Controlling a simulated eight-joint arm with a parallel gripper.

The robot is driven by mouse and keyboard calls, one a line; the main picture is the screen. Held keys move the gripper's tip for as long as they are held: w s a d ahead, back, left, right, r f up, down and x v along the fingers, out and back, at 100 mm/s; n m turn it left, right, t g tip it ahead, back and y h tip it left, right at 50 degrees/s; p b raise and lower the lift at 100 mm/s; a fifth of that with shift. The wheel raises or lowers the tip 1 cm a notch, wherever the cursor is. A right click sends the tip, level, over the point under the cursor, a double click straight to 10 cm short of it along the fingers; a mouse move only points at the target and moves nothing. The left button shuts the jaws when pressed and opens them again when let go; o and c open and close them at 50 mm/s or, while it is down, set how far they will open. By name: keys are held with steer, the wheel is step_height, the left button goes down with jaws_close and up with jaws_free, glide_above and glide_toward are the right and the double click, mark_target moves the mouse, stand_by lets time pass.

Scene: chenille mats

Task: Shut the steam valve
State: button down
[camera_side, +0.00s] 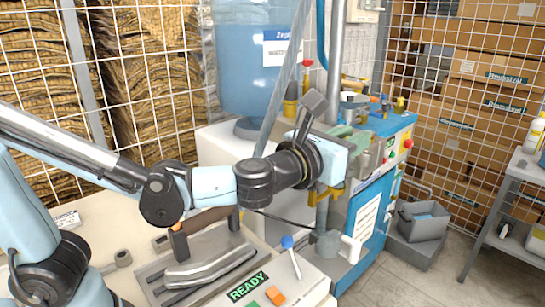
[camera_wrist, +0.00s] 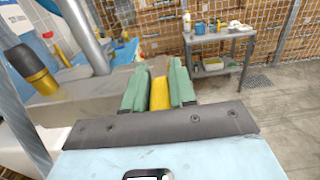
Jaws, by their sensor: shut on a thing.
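My gripper (camera_wrist: 159,85) shows in the wrist view with its two green fingers closed on either side of a yellow handle (camera_wrist: 160,96).
A blue machine cabinet (camera_side: 366,215) stands close behind the gripper. A bench with a green READY sign (camera_side: 248,286) lies at the front.

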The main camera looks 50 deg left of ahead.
stand_by(0.4)
steer(key=c, duration=1)
jaws_free()
steer(key=s, duration=1.2)
steer(key=shift+a, duration=0.15)
steer(key=shift+w, duration=6)
